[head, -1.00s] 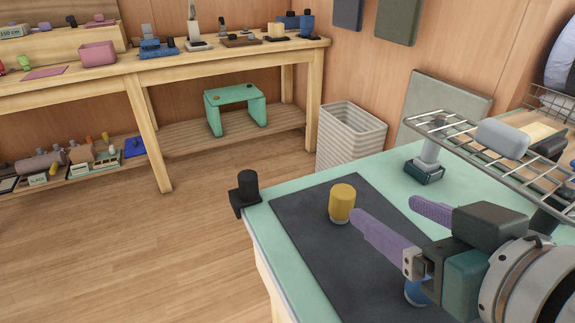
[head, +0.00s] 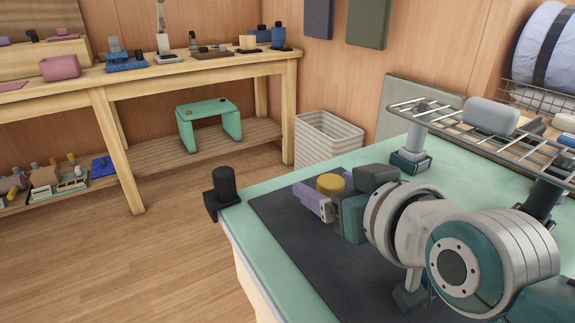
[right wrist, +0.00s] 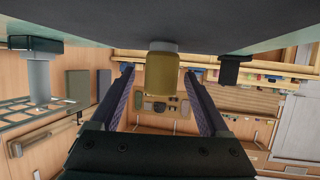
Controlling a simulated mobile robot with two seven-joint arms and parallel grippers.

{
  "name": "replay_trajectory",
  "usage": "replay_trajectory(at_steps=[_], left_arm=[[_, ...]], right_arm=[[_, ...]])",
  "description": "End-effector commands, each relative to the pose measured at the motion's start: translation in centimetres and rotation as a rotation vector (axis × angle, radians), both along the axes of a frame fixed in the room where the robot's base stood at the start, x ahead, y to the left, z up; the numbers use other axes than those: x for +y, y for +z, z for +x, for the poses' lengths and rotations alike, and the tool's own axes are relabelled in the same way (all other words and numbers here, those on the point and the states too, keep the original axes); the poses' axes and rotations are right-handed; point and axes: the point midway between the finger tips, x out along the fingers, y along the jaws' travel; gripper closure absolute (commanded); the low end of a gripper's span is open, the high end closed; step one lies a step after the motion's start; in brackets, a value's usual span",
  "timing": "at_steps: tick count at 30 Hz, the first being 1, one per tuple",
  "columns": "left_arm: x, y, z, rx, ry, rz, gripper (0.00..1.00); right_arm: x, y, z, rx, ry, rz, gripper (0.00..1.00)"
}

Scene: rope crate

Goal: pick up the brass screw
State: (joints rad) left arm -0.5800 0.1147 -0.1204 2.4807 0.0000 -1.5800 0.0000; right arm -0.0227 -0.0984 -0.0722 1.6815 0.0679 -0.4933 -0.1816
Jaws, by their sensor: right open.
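The brass screw, seen as a short yellow cylinder (head: 330,183) with a pale base, stands upright on the dark mat (head: 285,235). In the right wrist view the brass screw (right wrist: 163,78) shows between the two fingers, with clear gaps on both sides. My right gripper (head: 320,190) is open, its purple fingers level with the screw and on either side of it. The right gripper (right wrist: 160,80) shows both fingers apart in the wrist view. The screw's lower part is hidden by the near finger in the head view. My left gripper is out of view.
The mat lies on a green tabletop (head: 275,180). A black post (head: 224,184) is clamped at its left corner. A wire rack (head: 450,125) on a grey stand (head: 412,150) rises behind, carrying a grey rounded block (head: 491,116). A ribbed bin (head: 325,140) stands beyond.

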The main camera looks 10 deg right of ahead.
Motion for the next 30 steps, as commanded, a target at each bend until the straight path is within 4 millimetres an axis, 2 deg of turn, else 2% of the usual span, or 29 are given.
replay_trajectory(at_steps=[6,27,30], left_arm=[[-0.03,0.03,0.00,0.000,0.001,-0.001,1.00],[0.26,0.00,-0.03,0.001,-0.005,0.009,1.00],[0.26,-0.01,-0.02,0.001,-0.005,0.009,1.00]], right_arm=[[0.01,0.00,0.03,0.001,0.000,0.000,0.22],[0.01,-0.02,-0.01,0.002,0.000,0.000,1.00],[0.01,-0.03,-0.01,0.002,0.000,0.000,1.00]])
